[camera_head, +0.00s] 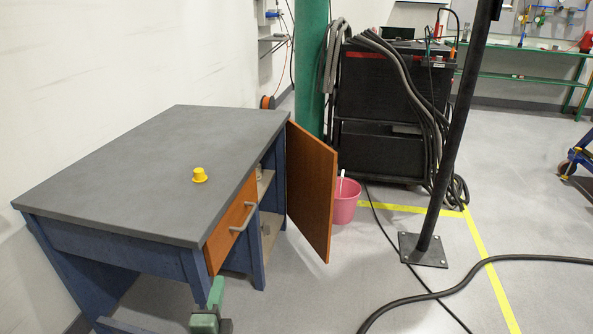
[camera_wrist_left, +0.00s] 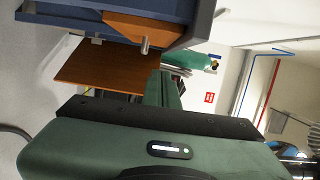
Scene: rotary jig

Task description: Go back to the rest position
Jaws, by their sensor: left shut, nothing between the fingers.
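My left gripper (camera_head: 217,287) shows at the bottom edge of the head view, green, in front of the bench and below the drawer handle. Its green fingers (camera_wrist_left: 165,90) also show in the left wrist view; they are shut and hold nothing. The gripper looks apart from the handle. The blue workbench with a grey top (camera_head: 125,165) stands at the left. Its orange drawer (camera_head: 230,226) with a grey handle (camera_head: 243,217) looks shut. My right gripper is in neither view.
The bench's orange cabinet door (camera_head: 311,190) stands open. A yellow cap-shaped piece (camera_head: 199,175) sits on the bench top. A pink bucket (camera_head: 345,203), a black cart (camera_head: 385,110) and a dark post (camera_head: 448,150) stand beyond.

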